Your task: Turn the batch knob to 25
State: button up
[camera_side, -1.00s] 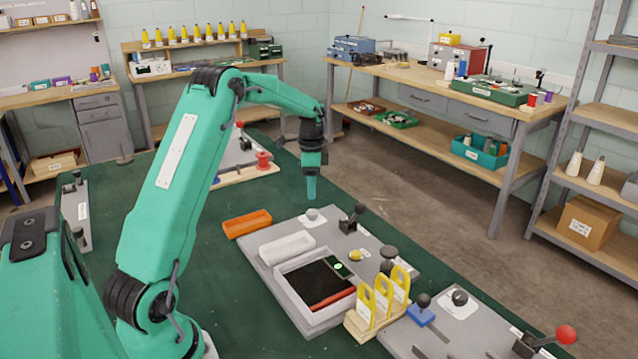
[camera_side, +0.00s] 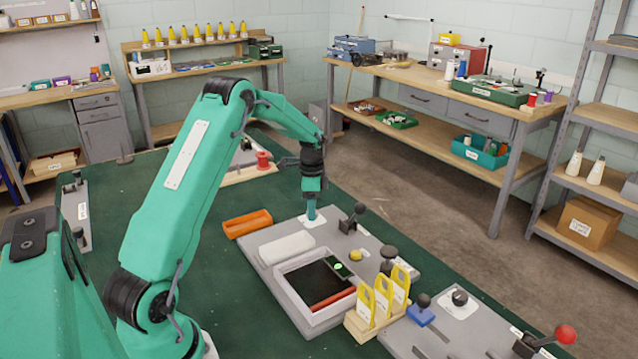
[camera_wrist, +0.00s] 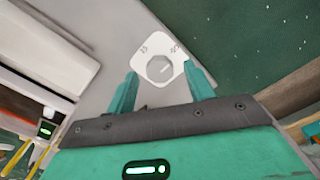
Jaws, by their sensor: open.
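A round grey knob (camera_wrist: 159,68) with a light pointer line sits on a white plate (camera_wrist: 158,51) in the wrist view. The line points to the upper right. Two small printed marks on the plate are too small to read surely. My gripper (camera_wrist: 160,76) is open, its fingers on either side of the knob in the picture; contact cannot be told. In the side view my gripper (camera_side: 311,214) is directly over that white plate (camera_side: 319,223) at the far end of the grey panel (camera_side: 277,228), and hides the knob.
A black lever (camera_side: 352,217) stands close to the right of the plate. An orange tray (camera_side: 247,224) and a white block (camera_side: 286,249) lie to the left. A framed dark recess (camera_side: 300,272), yellow tags (camera_side: 383,295) and another knob (camera_side: 460,297) are nearer the camera.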

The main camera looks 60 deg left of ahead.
jog(key=shift+f, duration=0.45)
jog(key=c, duration=1)
